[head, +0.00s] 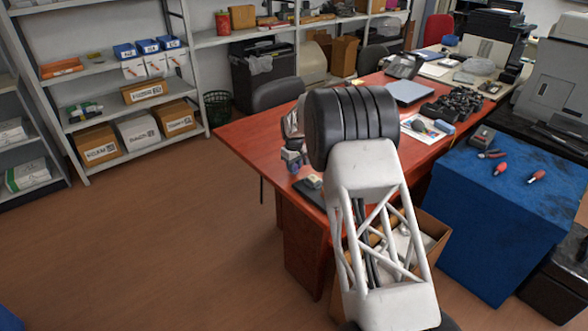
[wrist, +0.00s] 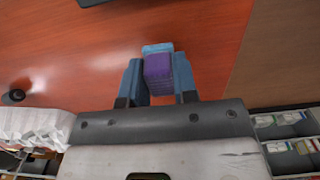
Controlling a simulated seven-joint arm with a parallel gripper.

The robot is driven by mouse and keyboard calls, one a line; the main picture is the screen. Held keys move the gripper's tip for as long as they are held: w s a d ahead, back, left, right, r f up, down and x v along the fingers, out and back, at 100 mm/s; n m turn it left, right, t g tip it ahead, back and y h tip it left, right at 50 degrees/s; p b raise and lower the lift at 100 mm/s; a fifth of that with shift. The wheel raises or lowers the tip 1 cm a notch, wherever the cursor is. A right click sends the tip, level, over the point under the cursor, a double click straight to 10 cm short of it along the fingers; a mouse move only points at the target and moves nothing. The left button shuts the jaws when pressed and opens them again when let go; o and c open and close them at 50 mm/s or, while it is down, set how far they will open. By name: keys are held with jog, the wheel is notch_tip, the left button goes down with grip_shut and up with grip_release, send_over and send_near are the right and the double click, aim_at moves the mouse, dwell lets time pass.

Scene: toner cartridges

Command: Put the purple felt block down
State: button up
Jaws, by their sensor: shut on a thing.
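The purple felt block (wrist: 158,76) is between the two blue fingers of my gripper (wrist: 157,66) in the wrist view. The fingers are shut on its left and right sides. A light blue piece (wrist: 157,48) shows at the block's far end; I cannot tell whether it belongs to the block. The red-brown desk top (wrist: 60,45) lies behind the block, and I cannot tell whether they touch. In the head view my arm covers much of the gripper area, at the near left part of the desk (head: 245,132), and I cannot make out the block.
In the head view a closed laptop (head: 408,92) and a pile of black items (head: 455,105) lie farther along the desk. A blue-covered table (head: 480,215) with tools stands at the right. A dark object (head: 312,187) lies near the desk's front. Shelves stand at the left.

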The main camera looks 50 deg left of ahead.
jog(key=shift+f, duration=0.6)
jog(key=shift+f, duration=0.15)
jog(key=o, duration=0.9)
notch_tip(320, 180, up, 12)
dwell(0.6)
jog(key=shift+w+r, duration=0.1)
jog(key=shift+r, duration=0.1)
dwell(0.4)
